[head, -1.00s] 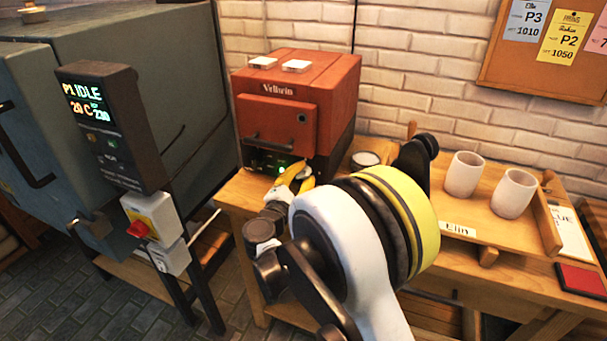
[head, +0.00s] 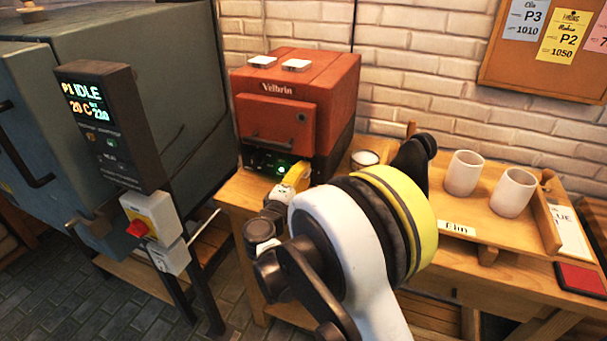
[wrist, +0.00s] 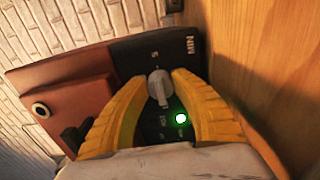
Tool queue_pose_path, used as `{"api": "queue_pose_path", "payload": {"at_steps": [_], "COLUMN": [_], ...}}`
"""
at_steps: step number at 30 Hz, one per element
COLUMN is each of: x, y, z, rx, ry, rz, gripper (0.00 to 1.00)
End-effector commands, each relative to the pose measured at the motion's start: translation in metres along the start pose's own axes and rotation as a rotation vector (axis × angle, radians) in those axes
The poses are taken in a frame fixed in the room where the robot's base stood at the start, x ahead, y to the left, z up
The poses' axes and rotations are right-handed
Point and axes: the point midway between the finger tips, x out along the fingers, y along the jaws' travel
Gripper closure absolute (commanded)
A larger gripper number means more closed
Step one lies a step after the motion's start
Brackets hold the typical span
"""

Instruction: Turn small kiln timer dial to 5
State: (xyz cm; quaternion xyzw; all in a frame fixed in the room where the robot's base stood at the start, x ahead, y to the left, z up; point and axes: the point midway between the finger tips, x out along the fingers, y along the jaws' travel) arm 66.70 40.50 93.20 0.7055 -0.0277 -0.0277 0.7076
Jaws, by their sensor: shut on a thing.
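The small red kiln (head: 335,85) stands on the wooden bench, with a black control panel (head: 257,160) low on its front. My gripper (head: 297,175) is at the right part of this panel. In the wrist view, the grey timer dial (wrist: 158,87) sits between the yellow fingers of my gripper (wrist: 157,80), which are shut on it. The marks "5" and "MIN" show beyond the dial on the panel; other marks are partly covered by the fingers. A green light (wrist: 180,119) glows beside the dial. The dial's exact setting cannot be read. My gripper hides the dial in the head view.
A large grey kiln (head: 150,40) with a controller (head: 108,125) reading IDLE stands at the left. Two white cups (head: 464,173) stand on a wooden tray right of my arm. A small jar (head: 364,158) is beside the red kiln.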

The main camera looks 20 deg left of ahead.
Motion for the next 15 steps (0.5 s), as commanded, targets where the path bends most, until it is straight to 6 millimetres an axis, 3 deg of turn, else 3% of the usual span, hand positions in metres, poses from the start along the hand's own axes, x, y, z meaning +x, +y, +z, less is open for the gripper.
{"api": "queue_pose_path", "payload": {"at_steps": [11, 12, 14, 15], "x": [0.0006, 0.0006, 0.0005, 0.0005], "y": [0.001, 0.001, 0.0009, 0.0008], "z": [-0.0005, -0.0005, -0.0004, -0.0004], "rx": [0.003, 0.002, 0.003, 0.003], "ry": [0.001, 0.001, 0.001, 0.001], "rz": [0.002, 0.002, 0.002, 0.001], "gripper": [1.0, 0.64, 0.46, 0.46]}}
